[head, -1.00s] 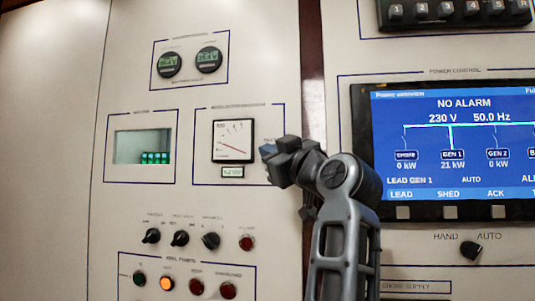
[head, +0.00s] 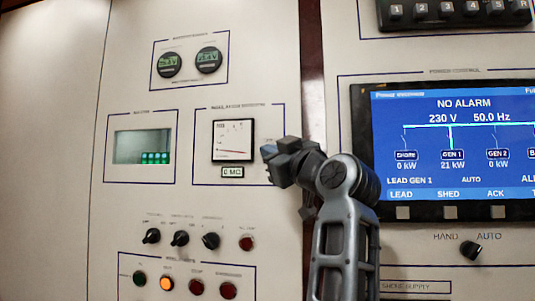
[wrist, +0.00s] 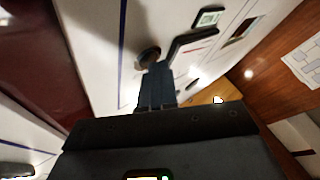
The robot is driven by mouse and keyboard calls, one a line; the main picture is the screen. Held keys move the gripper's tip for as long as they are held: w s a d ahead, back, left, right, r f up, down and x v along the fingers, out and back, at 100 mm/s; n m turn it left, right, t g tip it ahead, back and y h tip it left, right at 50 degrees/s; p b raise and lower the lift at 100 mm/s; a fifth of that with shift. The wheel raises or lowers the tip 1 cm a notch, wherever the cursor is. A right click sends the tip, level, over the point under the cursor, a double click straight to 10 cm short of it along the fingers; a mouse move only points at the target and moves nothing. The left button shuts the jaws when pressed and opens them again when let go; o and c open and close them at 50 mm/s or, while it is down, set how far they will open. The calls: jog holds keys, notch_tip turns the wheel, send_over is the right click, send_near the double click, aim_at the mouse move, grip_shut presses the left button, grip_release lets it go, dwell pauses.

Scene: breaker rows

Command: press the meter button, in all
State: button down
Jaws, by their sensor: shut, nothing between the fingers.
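The meter (head: 233,140) is a square white dial in a dark frame on the left panel. Its needle lies low and nearly flat, and the small display (head: 233,172) below reads about "0 MΩ". My gripper (head: 268,152) is just right of the meter, fingers toward the panel; the arm and fingers hide the spot behind them in the head view. In the wrist view the fingers (wrist: 157,80) are shut and empty. Their tips are at a round dark button (wrist: 148,56) on the panel, beside the meter's edge. I cannot tell whether they touch it.
Two round gauges (head: 189,61) sit above, and a green-lit display (head: 143,147) is to the left. Knobs (head: 181,238) and round lamps or buttons (head: 167,284) are below. A blue screen (head: 455,145) is on the right panel. A dark red strip (head: 312,80) separates the panels.

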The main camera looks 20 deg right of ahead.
jog(key=shift+s, duration=0.1)
jog(key=shift+s+a, duration=0.45)
jog(key=shift+s, duration=0.15)
jog(key=shift+s+a+p, duration=0.15)
jog(key=shift+s+a, duration=0.6)
jog(key=shift+s, duration=0.3)
jog(key=shift+s+a+p, duration=0.15)
jog(key=shift+s+a, duration=0.55)
jog(key=shift+s, duration=0.3)
